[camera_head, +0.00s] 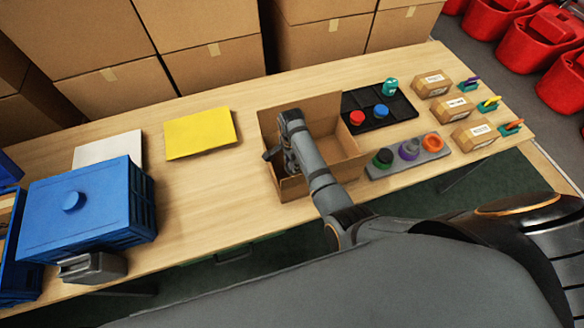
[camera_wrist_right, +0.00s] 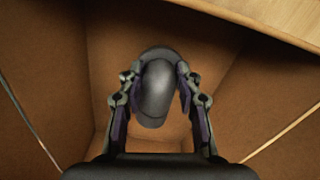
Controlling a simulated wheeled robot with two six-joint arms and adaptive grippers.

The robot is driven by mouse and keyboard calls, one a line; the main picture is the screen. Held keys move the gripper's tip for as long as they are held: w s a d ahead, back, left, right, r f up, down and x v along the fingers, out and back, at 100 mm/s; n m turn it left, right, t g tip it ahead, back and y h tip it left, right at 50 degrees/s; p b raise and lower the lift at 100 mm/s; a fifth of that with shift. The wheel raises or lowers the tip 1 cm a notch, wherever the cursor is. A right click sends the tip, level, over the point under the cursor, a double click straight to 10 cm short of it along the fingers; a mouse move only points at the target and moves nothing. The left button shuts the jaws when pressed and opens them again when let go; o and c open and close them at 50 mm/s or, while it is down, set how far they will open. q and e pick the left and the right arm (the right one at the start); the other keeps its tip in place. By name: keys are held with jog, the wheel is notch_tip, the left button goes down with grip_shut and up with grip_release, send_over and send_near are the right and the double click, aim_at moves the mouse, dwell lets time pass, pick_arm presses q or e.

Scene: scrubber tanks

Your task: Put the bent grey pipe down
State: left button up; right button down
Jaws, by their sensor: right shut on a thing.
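The bent grey pipe (camera_wrist_right: 155,88) shows in the right wrist view as a dark grey, rounded piece between my fingers. My right gripper (camera_wrist_right: 158,82) is shut on it, one finger on each side. In the head view my right gripper (camera_head: 289,163) reaches down into an open cardboard box (camera_head: 340,148). The pipe cannot be made out clearly there behind the wrist. In the wrist view the brown box walls (camera_wrist_right: 240,95) surround the pipe, and I cannot tell whether it touches the bottom.
A yellow sheet (camera_head: 200,134) and a blue crate (camera_head: 85,215) are to the left. Right of the box are a black tray (camera_head: 398,108), a grey holder (camera_head: 432,153) with coloured rings, and small cartons (camera_head: 475,134). Bare table lies between crate and box.

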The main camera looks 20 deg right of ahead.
jog(key=shift+w+f, duration=0.1)
jog(key=shift+f, duration=0.5)
jog(key=shift+r, duration=0.15)
pick_arm(q)
jog(key=shift+f, duration=0.5)
pick_arm(e)
jog(key=c, duration=0.9)
grip_release()
pick_arm(q)
notch_tip(320, 180, up, 13)
jog(key=p, duration=1.3)
pick_arm(e)
notch_tip(320, 180, up, 12)
jog(key=shift+r, duration=0.1)
jog(key=shift+a, duration=0.1)
